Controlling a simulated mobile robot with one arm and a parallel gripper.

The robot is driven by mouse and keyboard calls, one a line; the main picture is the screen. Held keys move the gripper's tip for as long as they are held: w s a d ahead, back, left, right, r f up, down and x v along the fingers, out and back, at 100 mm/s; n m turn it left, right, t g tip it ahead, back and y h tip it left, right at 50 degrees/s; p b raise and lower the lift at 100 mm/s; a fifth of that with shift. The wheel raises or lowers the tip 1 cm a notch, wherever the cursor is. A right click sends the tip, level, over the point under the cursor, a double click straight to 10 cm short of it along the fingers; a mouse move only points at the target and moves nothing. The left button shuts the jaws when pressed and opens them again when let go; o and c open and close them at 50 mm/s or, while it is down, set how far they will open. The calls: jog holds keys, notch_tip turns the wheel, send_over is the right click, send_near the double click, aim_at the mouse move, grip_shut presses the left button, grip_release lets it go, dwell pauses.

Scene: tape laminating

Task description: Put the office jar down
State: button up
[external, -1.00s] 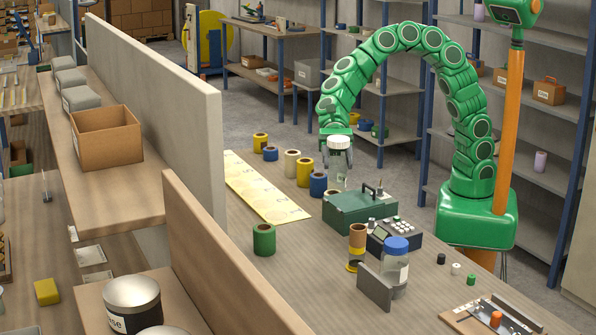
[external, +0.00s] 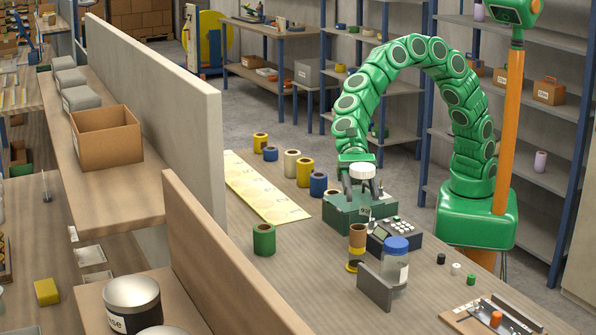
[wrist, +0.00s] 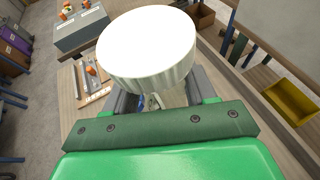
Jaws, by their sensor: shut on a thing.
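A jar with a white lid (external: 362,171) is in my gripper (external: 362,190) in the external view. Its body is mostly hidden by the fingers, and no label on it can be read. In the wrist view the white lid (wrist: 147,42) fills the upper middle, above the grey fingers. The gripper is shut on this jar and holds it upright, in line with the green toolbox (external: 345,219); whether the jar touches the toolbox cannot be told. A second clear jar with a blue lid (external: 396,244) stands nearer on the table.
A grey upright plate (external: 374,290) and a calculator-like device (external: 394,234) stand by the blue-lidded jar. Several tape rolls, including a green one (external: 264,239), stand along the table (external: 320,268). A yellow numbered strip (external: 262,190) lies at the left. Bare table lies in front.

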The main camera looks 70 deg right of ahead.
aim_at(359, 211)
notch_tip(359, 211, down, 4)
jog(key=shift+a+f, duration=0.1)
jog(key=shift+f, duration=0.05)
jog(key=shift+w+a+f, duration=0.1)
jog(key=shift+a+f, duration=0.05)
jog(key=shift+f, duration=0.35)
jog(key=shift+w+a+f, duration=1)
jog(key=shift+a+f, duration=1.05)
jog(key=shift+f, duration=0.1)
jog(key=shift+w+a+f, duration=1)
jog(key=shift+a+f, duration=1)
jog(key=shift+f, duration=0.1)
jog(key=shift+w+a+f, duration=1)
jog(key=shift+a+f, duration=1.05)
jog(key=shift+f, duration=0.1)
jog(key=o, duration=1.1)
jog(key=shift+f, duration=0.1)
